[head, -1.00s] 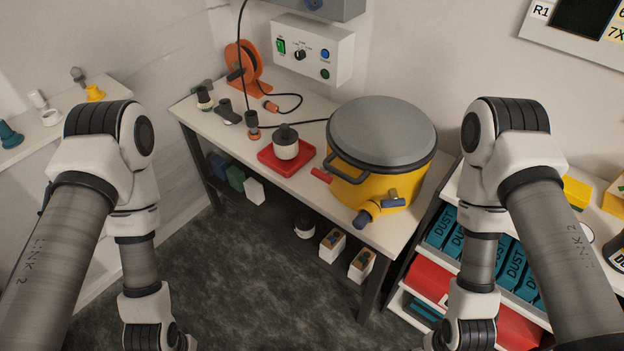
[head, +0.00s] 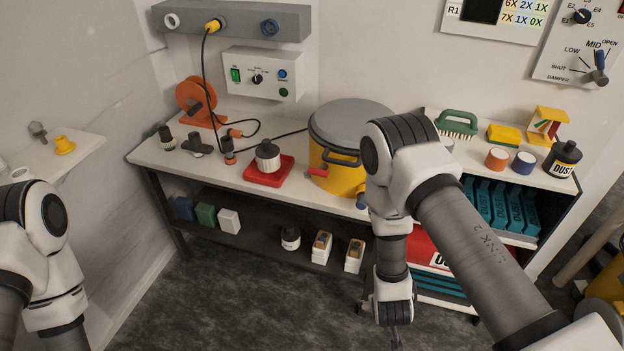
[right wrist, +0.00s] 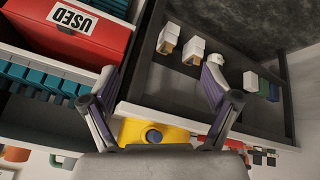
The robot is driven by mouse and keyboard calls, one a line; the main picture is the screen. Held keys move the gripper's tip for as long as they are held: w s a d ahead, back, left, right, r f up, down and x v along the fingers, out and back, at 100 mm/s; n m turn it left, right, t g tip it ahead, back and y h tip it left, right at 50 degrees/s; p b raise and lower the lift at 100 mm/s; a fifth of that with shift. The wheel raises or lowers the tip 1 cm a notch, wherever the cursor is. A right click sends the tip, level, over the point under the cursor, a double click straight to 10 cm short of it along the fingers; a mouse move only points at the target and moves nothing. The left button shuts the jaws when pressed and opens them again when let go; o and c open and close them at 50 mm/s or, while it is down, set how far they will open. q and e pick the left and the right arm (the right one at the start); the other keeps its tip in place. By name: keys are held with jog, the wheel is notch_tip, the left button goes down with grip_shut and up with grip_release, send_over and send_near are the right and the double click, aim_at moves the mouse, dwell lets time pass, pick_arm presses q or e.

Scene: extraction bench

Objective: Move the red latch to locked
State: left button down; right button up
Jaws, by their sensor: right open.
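The red latch (head: 317,173) sticks out to the left from the side of the yellow canister (head: 336,178), which stands on the bench under a grey lid (head: 350,122). A blue port (head: 361,200) is low on the canister's front, partly behind my right arm. In the right wrist view the canister (right wrist: 180,134) shows between and beyond the fingers, with a dark blue round end (right wrist: 153,136); I cannot make out the red latch there. My right gripper (right wrist: 160,80) is open and empty, low in front of the bench and apart from the canister. My left gripper is out of view.
A red tray (head: 270,180) with a white, black-topped container sits left of the canister. The orange reel (head: 196,100) and a cable lie farther left. A shelf unit with a red USED bin (right wrist: 72,30) stands right of the bench. Open floor lies in front.

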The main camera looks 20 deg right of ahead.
jog(key=w+t+h+b, duration=0.2)
jog(key=w+t, duration=0.1)
jog(key=w, duration=0.7)
jog(key=m+t+h+b, duration=0.5)
jog(key=m+t+b, duration=0.15)
jog(key=b, duration=0.55)
send_near(317, 172)
jog(key=x, duration=0.3)
jog(key=shift+n+x, duration=0.25)
jog(key=shift+x, duration=0.5)
jog(key=x, duration=0.6)
jog(key=shift+w+d, duration=0.15)
jog(key=c, duration=1.2)
